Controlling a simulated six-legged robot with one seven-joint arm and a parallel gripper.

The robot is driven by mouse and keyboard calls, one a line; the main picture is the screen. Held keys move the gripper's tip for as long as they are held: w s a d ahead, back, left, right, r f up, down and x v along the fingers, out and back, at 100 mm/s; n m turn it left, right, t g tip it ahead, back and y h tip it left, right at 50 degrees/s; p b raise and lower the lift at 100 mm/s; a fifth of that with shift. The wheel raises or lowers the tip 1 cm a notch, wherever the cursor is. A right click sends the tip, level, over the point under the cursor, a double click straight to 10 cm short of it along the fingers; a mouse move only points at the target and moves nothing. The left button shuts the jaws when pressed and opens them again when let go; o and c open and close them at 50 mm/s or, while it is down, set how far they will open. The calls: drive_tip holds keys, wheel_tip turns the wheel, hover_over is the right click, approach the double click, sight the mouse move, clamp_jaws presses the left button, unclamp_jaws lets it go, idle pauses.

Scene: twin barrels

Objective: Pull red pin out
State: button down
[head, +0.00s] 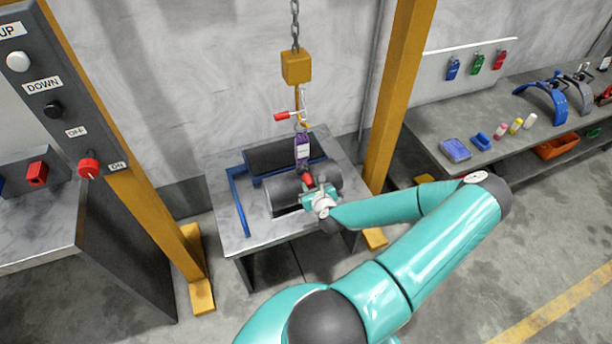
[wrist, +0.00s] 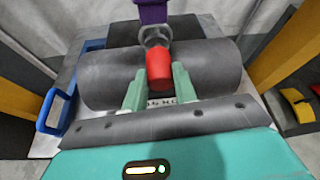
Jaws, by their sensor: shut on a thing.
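The red pin (wrist: 159,70) shows in the wrist view as a red cylinder in front of a grey metal ring (wrist: 156,36), above a dark grey barrel (wrist: 211,66). My gripper (wrist: 159,84) has its two green fingers on either side of the red pin and is shut on it. In the head view the red pin (head: 308,181) is a small red spot just above my gripper (head: 312,189). A purple strap (head: 303,150) rises from the ring toward the hook. How deep the pin sits in the ring is hidden.
A yellow hoist block (head: 296,67) hangs on a chain, with another red-ended piece (head: 282,116) by its hook. A switch panel (head: 60,95) is at left, a tool bench (head: 425,120) at right.

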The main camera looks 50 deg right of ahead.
drive_tip(key=s+a, duration=0.5)
drive_tip(key=s, duration=0.4)
drive_tip(key=shift+a+f, duration=0.25)
idle(1.4)
